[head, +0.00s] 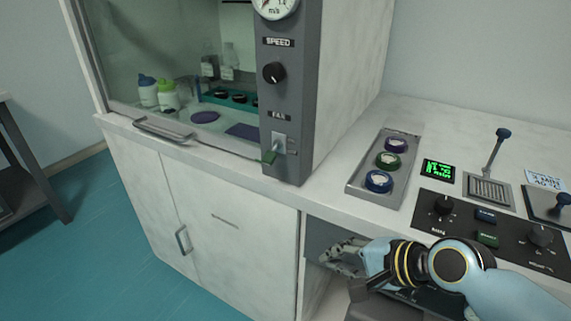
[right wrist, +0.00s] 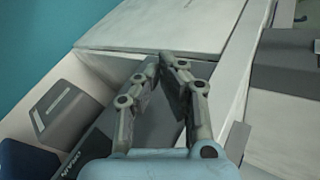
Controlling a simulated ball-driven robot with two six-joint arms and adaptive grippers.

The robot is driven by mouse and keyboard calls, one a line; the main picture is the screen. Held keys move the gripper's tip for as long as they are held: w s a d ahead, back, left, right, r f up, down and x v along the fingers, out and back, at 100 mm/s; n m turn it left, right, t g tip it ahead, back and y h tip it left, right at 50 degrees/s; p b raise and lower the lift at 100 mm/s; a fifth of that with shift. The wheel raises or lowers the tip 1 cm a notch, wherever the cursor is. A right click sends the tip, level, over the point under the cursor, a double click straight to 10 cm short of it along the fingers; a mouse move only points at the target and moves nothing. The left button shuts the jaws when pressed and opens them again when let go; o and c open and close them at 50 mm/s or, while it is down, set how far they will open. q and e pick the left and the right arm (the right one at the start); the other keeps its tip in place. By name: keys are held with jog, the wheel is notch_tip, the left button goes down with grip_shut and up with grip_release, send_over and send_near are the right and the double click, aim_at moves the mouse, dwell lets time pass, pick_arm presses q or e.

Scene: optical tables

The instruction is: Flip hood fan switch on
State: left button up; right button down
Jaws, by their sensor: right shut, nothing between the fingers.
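The fan switch (head: 278,143) is on the grey control panel (head: 289,95) of the fume hood, under the "FAN" label (head: 279,116). Its lever has a green tip (head: 269,157) that points down and out. My right gripper (head: 330,260) is in front of the cabinet, below the worktop edge and to the lower right of the switch, well apart from it. In the right wrist view its fingers (right wrist: 161,62) meet at the tips and hold nothing. The switch cannot be made out in that view. My left gripper is not in view.
A speed knob (head: 274,73) and a round gauge (head: 275,6) are above the switch. The hood's sash handle (head: 161,132) is to its left. A tray of round jars (head: 359,188) and a black control panel (head: 464,216) are on the worktop at right. The panel's front is clear.

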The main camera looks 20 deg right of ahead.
aim_at(269, 158)
pick_arm(q)
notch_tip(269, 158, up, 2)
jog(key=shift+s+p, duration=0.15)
jog(key=shift+p, duration=0.4)
pick_arm(e)
jog(key=w+r+m+t+y, duration=0.2)
jog(key=w+r+m, duration=0.3)
jog(key=r, duration=0.8)
jog(key=m+t, duration=0.1)
jog(key=m, duration=0.2)
jog(key=shift+w+a+r+m+t, duration=0.3)
jog(key=shift+w+a+r+m, duration=0.05)
jog(key=shift+w+a+m, duration=0.05)
pick_arm(q)
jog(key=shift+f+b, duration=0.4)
jog(key=shift+b, duration=0.05)
pick_arm(e)
jog(key=x, duration=1)
jog(key=shift+w, duration=0.1)
pick_arm(q)
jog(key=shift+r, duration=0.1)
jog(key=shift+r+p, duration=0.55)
jog(key=shift+p, duration=0.15)
pick_arm(e)
jog(key=shift+a+r, duration=0.1)
jog(key=shift+r, duration=0.1)
